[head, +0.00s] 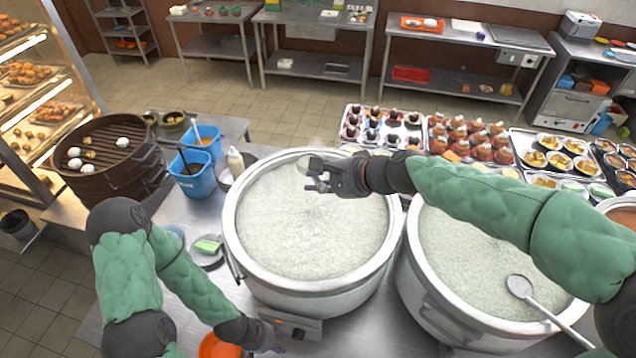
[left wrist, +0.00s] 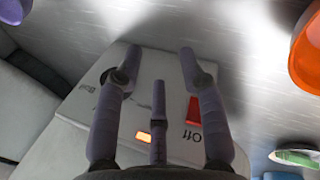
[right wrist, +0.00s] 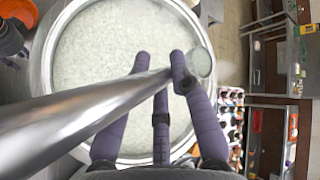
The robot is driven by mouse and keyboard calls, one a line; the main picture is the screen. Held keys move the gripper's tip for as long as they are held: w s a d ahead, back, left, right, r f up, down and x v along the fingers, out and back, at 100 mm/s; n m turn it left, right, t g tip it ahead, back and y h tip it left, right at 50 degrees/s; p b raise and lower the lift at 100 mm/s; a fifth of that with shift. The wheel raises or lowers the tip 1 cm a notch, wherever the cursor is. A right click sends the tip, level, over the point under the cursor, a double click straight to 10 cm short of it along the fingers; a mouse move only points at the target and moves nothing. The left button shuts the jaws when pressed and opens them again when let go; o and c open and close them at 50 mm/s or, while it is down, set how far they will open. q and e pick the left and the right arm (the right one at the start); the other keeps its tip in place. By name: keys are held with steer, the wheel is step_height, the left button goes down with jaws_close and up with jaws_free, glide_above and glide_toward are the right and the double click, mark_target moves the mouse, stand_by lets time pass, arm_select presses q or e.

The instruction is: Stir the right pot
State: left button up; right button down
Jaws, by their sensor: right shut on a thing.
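The left pot (head: 238,250) and the right pot (head: 420,270) are large metal stockpots of pale congee, side by side. A ladle (head: 545,310) rests in the right pot, its bowl on the congee and its handle over the near-right rim. My right gripper (head: 312,176) is over the left pot, shut on another metal ladle (right wrist: 85,112); its handle crosses the right wrist view and its round bowl shows past the fingers. My left gripper (head: 272,340) is low beside the left pot, open and empty, in front of a control box (left wrist: 170,120) with a red switch.
Blue buckets (head: 190,178) and a steamer basket (head: 105,160) stand left of the pots. A green sponge (head: 208,246) lies on a dish, and an orange bowl (head: 215,347) is beside my left gripper. Trays of food (head: 400,127) fill the counter behind the right pot.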

arm_select(q)
steer(key=shift+f+b, duration=1.25)
steer(key=shift+f, duration=0.1)
